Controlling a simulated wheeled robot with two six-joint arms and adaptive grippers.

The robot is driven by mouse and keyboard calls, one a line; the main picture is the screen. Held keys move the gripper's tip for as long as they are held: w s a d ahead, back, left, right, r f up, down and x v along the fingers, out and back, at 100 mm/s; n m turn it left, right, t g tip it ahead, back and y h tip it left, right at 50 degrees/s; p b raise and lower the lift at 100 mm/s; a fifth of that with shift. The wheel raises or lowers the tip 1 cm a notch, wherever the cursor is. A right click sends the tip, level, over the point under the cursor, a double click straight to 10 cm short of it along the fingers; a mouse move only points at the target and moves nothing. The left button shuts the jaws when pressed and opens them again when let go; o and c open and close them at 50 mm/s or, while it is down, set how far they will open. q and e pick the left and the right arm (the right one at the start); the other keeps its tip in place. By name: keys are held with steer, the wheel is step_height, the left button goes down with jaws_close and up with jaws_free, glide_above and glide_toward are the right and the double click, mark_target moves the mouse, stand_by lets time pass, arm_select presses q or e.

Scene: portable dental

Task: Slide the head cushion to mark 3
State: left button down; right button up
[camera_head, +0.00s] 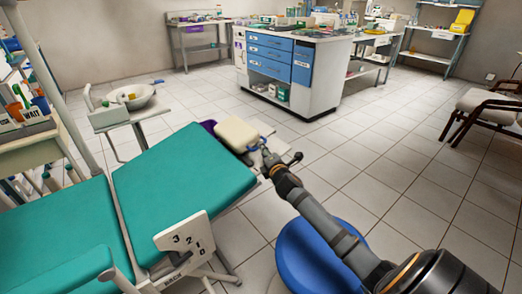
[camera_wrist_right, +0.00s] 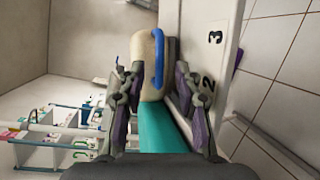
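The beige head cushion (camera_head: 237,135) sits at the far end of the teal dental chair (camera_head: 185,180). Its blue handle (camera_wrist_right: 158,60) shows in the right wrist view on the cushion (camera_wrist_right: 147,72). Beside it runs a pale strip (camera_wrist_right: 222,60) with the marks 3 (camera_wrist_right: 216,37) and 2 (camera_wrist_right: 208,84). My right gripper (camera_head: 266,153) is at the cushion's right side. In the wrist view its fingers (camera_wrist_right: 158,78) are apart, with the handle and cushion between them; firm contact cannot be told. My left gripper is not in view.
A white plate (camera_head: 183,239) with numbers is fixed to the chair's near side. A blue stool (camera_head: 312,262) stands below my right arm. A basin (camera_head: 132,96) is left of the chair's head end. A blue-drawer cabinet (camera_head: 292,62) stands behind. Open floor lies right.

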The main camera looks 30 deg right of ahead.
steer(key=x, duration=0.3)
steer(key=shift+w, duration=0.15)
jaws_close()
stand_by(0.3)
